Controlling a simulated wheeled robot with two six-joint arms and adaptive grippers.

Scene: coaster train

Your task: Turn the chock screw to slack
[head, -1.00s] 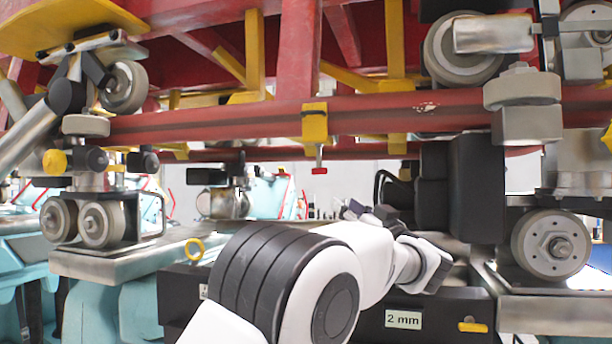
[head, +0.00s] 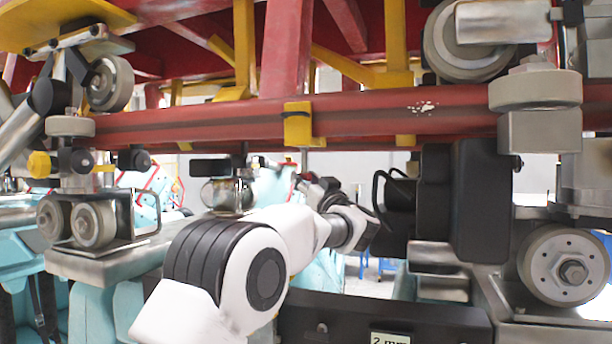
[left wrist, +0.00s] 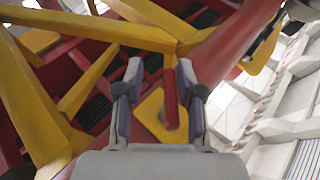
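The chock screw hangs below a yellow chock bracket (head: 298,123) on the red rail; its grey shank (head: 304,157) shows in the head view, its lower end hidden near my gripper. In the left wrist view a red bar, apparently the screw's handle (left wrist: 171,98), lies across the yellow bracket (left wrist: 150,108). My left gripper (head: 312,184) is just below the screw, pointing up. In the left wrist view my left gripper (left wrist: 158,68) is open, with one finger on each side of the red bar and gaps visible. My right gripper is out of view.
The red rail (head: 380,112) runs overhead across the view. Black blocks (head: 480,200) hang to the right of my gripper. Grey wheels (head: 565,265) stand at the right, and a wheeled bogie (head: 92,224) at the left. A dark beam (head: 350,318) lies low in front.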

